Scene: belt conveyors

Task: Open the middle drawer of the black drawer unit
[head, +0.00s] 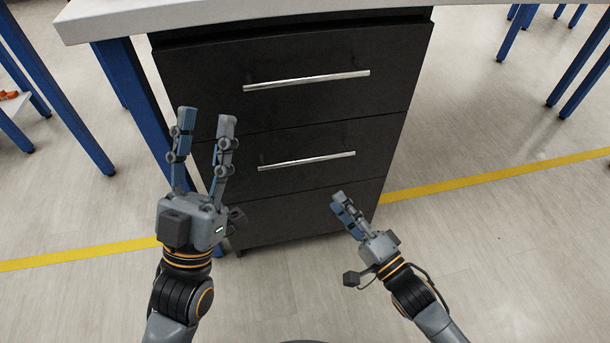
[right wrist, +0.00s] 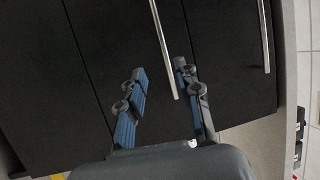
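The black drawer unit (head: 290,115) stands under a white tabletop, all its drawers shut. The middle drawer (head: 375,140) has a silver bar handle (head: 306,161). In the right wrist view this handle (right wrist: 165,50) ends between the finger lines, nearer the right finger. My right gripper (head: 341,200) is below the right end of that handle in the head view, apart from it. In the right wrist view its fingers (right wrist: 160,70) are spread and empty. My left gripper (head: 206,113) is open and empty, fingers up, at the unit's left edge.
The top drawer has a longer silver handle (head: 306,81). The white tabletop (head: 190,14) overhangs the unit. Blue table legs (head: 140,105) stand close to my left gripper. The floor to the right (head: 500,230) is clear, crossed by a yellow line (head: 480,178).

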